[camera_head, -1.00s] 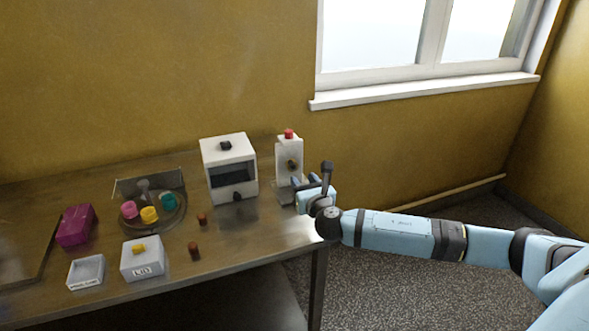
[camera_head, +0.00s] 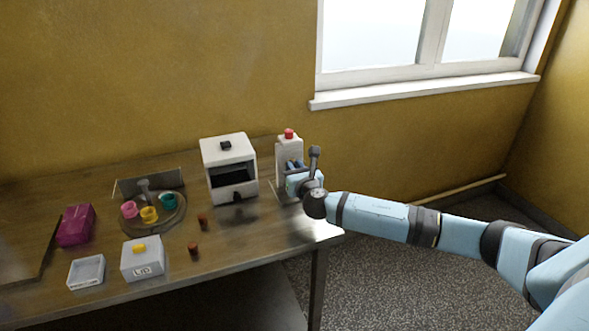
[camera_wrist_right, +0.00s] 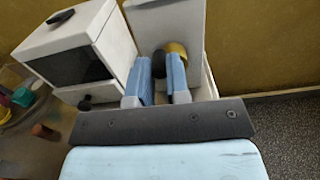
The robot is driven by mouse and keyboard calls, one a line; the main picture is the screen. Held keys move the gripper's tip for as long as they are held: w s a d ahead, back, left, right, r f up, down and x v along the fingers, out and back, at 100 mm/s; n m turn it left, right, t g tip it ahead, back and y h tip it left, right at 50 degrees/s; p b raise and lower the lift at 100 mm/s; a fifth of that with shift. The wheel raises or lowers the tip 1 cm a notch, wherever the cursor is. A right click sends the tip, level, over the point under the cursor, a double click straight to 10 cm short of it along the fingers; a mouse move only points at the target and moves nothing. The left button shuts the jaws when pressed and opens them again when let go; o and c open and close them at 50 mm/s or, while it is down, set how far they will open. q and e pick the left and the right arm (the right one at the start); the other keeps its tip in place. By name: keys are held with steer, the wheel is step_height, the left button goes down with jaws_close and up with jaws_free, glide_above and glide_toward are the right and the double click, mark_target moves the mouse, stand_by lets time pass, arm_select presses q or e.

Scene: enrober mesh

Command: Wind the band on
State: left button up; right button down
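A white upright unit with a red button on top (camera_head: 289,134) stands at the table's right end. A dark round knob (camera_wrist_right: 158,62) and a brass-coloured round part (camera_wrist_right: 178,50) are on its front in the right wrist view. My right gripper (camera_head: 294,168) is in front of this unit, and it also shows in the right wrist view (camera_wrist_right: 160,72). Its two blue fingers are apart, with the dark knob just beyond or between their tips. I cannot tell whether they touch it. My left gripper is out of view.
A white box with a dark window (camera_head: 224,150) stands close left of the unit. A round tray (camera_head: 160,225) holds pink, yellow and teal cups. Two brown pieces (camera_head: 193,249), a grey block (camera_head: 141,264), a small tray (camera_head: 87,284) and a magenta box (camera_head: 75,226) lie further left.

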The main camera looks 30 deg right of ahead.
stand_by(0.3)
steer(key=shift+d+m, duration=0.1)
steer(key=shift+m, duration=0.3)
steer(key=d+m, duration=0.1)
steer(key=m, duration=0.4)
steer(key=d+f+m+b, duration=0.1)
steer(key=m, duration=0.5)
steer(key=s+d+m+b, duration=0.1)
steer(key=m, duration=0.5)
steer(key=shift+d+f, duration=0.2)
steer(key=shift+d, duration=0.05)
steer(key=shift+d+f+m, duration=0.1)
steer(key=shift+f+m, duration=0.15)
steer(key=shift+m, duration=1)
steer(key=shift+f+m, duration=0.25)
steer(key=shift+m, duration=1)
